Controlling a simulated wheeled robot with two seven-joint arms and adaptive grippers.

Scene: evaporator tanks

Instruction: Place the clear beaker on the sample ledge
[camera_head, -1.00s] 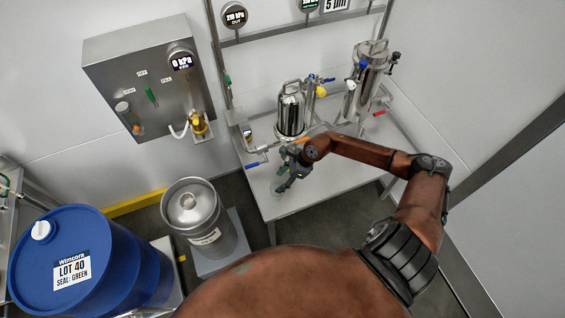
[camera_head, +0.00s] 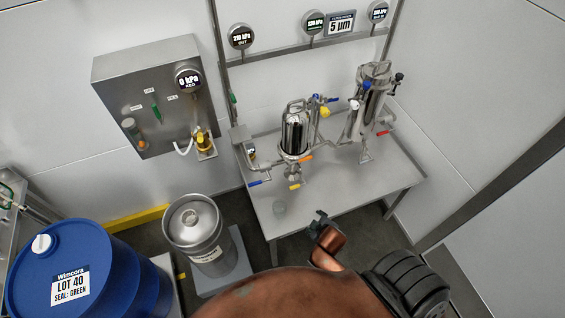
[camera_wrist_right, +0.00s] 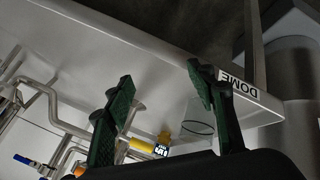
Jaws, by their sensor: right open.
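The clear beaker (camera_head: 279,207) stands on the steel table (camera_head: 335,195) near its front left edge. In the right wrist view it appears as a clear vessel (camera_wrist_right: 197,122) beside the right-hand finger. My right gripper (camera_head: 319,218) is open and empty, in front of the table and to the right of the beaker, apart from it in the head view. Its two green fingers (camera_wrist_right: 165,110) are spread in the right wrist view. My left gripper is not in view.
A steel filter housing (camera_head: 294,133) with piping and coloured valve handles stands behind the beaker. A second housing (camera_head: 370,100) is at the back right. A steel keg (camera_head: 195,230) and a blue drum (camera_head: 80,270) stand left. The table's front right is clear.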

